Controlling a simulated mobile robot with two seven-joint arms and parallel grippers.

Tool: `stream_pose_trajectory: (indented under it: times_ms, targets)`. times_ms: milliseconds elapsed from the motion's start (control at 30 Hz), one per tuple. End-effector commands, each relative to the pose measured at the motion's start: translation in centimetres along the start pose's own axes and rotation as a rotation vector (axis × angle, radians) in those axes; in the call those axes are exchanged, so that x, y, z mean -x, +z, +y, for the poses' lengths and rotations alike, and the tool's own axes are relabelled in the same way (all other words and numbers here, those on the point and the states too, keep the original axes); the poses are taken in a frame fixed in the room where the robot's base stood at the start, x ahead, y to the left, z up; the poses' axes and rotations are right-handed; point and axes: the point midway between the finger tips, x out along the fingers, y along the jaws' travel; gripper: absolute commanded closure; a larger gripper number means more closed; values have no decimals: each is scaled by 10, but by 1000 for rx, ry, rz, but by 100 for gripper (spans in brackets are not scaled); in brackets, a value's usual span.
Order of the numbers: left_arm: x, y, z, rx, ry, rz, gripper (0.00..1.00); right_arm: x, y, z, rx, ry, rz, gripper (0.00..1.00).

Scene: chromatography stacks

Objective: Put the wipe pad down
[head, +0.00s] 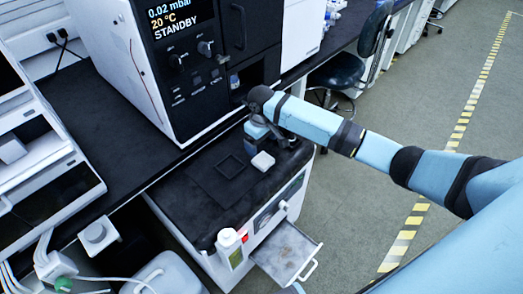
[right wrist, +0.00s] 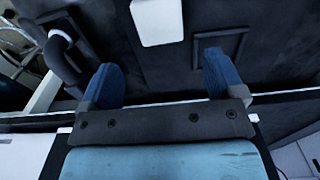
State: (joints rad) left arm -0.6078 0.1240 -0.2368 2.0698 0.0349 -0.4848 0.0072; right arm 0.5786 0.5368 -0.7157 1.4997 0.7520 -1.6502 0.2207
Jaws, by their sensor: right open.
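The wipe pad (head: 262,161) is a small white block. It lies on the dark top of the low white cabinet, to the right of a black square frame (head: 230,166). My right gripper (head: 270,136) is just behind the pad in the head view, low over the cabinet top. In the right wrist view, its two blue fingers (right wrist: 162,72) are spread with nothing between them. The pad (right wrist: 157,20) shows there beyond the fingertips, apart from them. The black frame (right wrist: 220,46) is partly hidden by one finger. My left gripper is not in view.
A tall instrument (head: 190,75) with a STANDBY display stands behind the cabinet top. An open drawer (head: 288,252) sticks out below. Floor on the right is clear around a stool (head: 338,72).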

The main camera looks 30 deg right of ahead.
Motion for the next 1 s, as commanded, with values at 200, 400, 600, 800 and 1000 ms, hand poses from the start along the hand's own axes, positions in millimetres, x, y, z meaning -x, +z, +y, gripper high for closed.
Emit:
stream_pose_trajectory:
  times_ms: [200, 400, 600, 800, 1000]
  targets:
    - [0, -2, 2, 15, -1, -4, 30, 35, 0, 0, 1, -1, 1, 12]
    - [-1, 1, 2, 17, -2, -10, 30, 44, 0, 0, 1, -1, 0, 12]
    - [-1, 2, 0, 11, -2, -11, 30, 44, 0, 0, 1, -1, 0, 12]
    - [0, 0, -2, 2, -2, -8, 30, 44, 0, 0, 0, -1, 0, 12]
    - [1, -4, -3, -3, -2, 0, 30, 43, 0, 0, 0, -1, -1, 12]
